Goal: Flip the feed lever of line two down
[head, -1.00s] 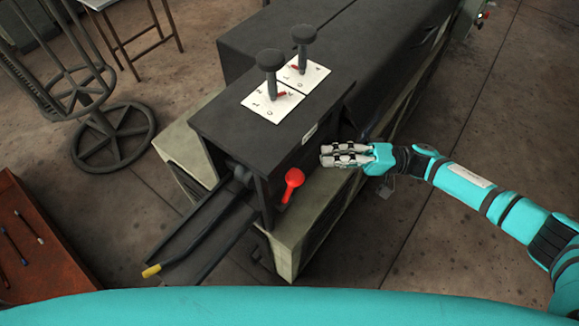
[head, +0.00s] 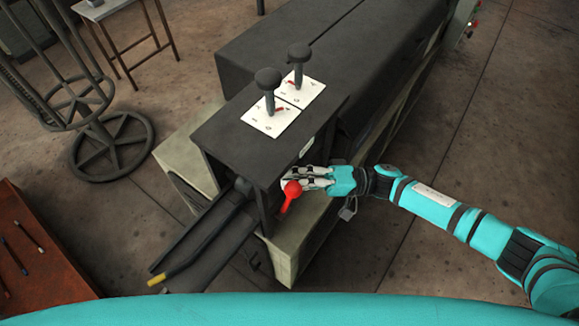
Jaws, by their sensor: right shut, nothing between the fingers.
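Two black-knobbed levers stand on the dark machine top, each on a white marked plate: a nearer lever (head: 268,84) and a farther lever (head: 299,58). A red ball-ended lever (head: 292,189) sticks out at the machine's near right side, its ball upward. I cannot read which of these belongs to line two. My right gripper (head: 296,178) is shut and empty, its fingertips right behind the red ball; I cannot tell whether they touch it. My left gripper is out of view.
The dark machine housing (head: 225,134) rises beside my right gripper. A trough with a yellow-tipped bar (head: 157,280) juts out at the front left. A padlock (head: 348,210) hangs below my right wrist. A brown table (head: 50,270) stands at lower left, a wire reel (head: 112,146) at upper left.

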